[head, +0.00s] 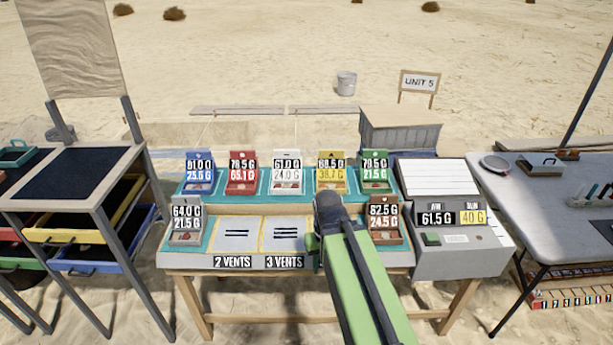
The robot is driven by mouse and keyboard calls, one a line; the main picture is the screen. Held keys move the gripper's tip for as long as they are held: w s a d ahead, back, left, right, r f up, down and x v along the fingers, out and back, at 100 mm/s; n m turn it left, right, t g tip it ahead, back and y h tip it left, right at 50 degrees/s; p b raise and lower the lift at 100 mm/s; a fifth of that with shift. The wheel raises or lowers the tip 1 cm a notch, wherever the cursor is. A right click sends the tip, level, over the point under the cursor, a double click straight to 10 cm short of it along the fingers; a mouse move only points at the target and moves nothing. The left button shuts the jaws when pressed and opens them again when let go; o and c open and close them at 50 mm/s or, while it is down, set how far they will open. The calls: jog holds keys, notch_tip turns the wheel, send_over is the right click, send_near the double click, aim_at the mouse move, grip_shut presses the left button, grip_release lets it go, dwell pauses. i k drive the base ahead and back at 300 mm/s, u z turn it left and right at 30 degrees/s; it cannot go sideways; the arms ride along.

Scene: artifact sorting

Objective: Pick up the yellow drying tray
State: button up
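The yellow drying tray (331,186) stands in the back row of the teal-edged table stand, between a white tray (287,187) and a green tray (375,186). Its upright yellow back carries two weight labels, the upper about 68.5 G and the lower about 38.7 G, and a small piece seems to lie in it. My green arm reaches up from the bottom of the head view. Its dark end, my gripper (328,205), appears just in front of and below the yellow tray. The fingers cannot be made out, and contact cannot be judged.
Blue (199,187) and red (242,187) trays stand further left in the back row. Grey (186,236) and brown (385,236) trays flank the front row, with vent slots (237,234) between. A scale (455,256) is at right. A drawer rack (95,170) stands left.

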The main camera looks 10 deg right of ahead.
aim_at(331, 163)
jog(key=u, duration=0.45)
jog(key=k, duration=0.1)
jog(key=u, duration=3.15)
jog(key=k, duration=1.55)
jog(key=z, duration=1.6)
jog(key=i, duration=1.65)
jog(key=z, duration=0.05)
